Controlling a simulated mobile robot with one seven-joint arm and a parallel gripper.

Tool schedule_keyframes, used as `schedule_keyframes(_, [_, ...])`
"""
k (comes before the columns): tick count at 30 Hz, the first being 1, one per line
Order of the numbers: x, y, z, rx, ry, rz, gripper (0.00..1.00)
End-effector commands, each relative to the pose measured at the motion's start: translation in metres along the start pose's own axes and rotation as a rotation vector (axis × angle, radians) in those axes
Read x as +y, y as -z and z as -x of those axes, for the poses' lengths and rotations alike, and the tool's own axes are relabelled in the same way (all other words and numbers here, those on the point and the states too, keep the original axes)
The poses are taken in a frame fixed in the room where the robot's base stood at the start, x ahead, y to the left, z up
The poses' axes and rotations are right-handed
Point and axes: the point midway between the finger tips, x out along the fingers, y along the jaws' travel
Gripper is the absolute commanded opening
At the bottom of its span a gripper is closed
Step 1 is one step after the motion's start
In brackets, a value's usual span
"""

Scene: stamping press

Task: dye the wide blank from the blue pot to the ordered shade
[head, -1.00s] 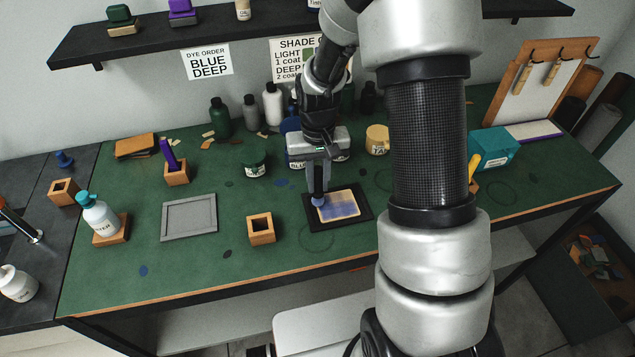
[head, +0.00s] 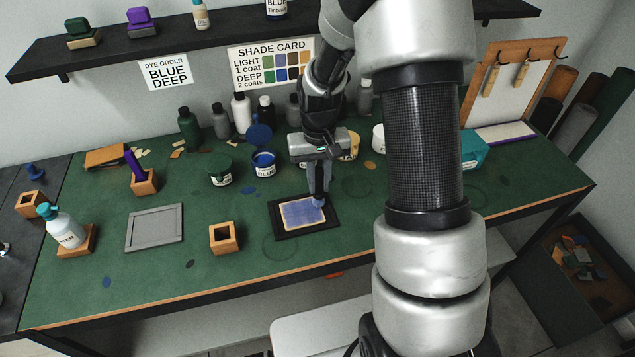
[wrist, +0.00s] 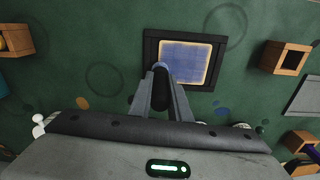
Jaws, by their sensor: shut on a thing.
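The wide blank (head: 297,214) lies flat in a dark tray (head: 291,235); its face is blue almost all over, with a pale tan border. It also shows in the wrist view (wrist: 190,61). My gripper (head: 319,190) is shut on a dark-handled dauber (wrist: 160,92), whose blue tip (head: 319,200) is at the blank's right edge in the head view; contact is hard to tell. The blue pot (head: 263,165) stands open behind the tray, its blue lid (head: 259,134) behind it. The order sign (head: 167,72) reads BLUE DEEP; the shade card (head: 270,62) gives deep as 2 coats.
An empty wooden holder (head: 224,239) and a grey frame (head: 154,228) lie left of the tray. A purple dauber stands in another holder (head: 145,183). A green pot (head: 219,174) and several bottles stand behind. The green bench front is mostly clear.

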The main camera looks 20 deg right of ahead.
Motion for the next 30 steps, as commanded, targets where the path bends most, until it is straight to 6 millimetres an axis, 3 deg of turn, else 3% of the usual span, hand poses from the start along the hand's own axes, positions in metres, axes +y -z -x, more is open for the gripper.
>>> schedule_keyframes(2, [0.001, 0.001, 0.002, 0.000, 0.000, 0.000, 0.00])
schedule_keyframes(5, [0.001, 0.002, 0.024, 0.003, 0.000, 0.000, 0.00])
schedule_keyframes(18, [-0.001, 0.005, 0.061, 0.001, 0.000, 0.001, 0.00])
schedule_keyframes(30, [-0.002, 0.005, 0.081, 0.000, 0.000, 0.001, 0.00])
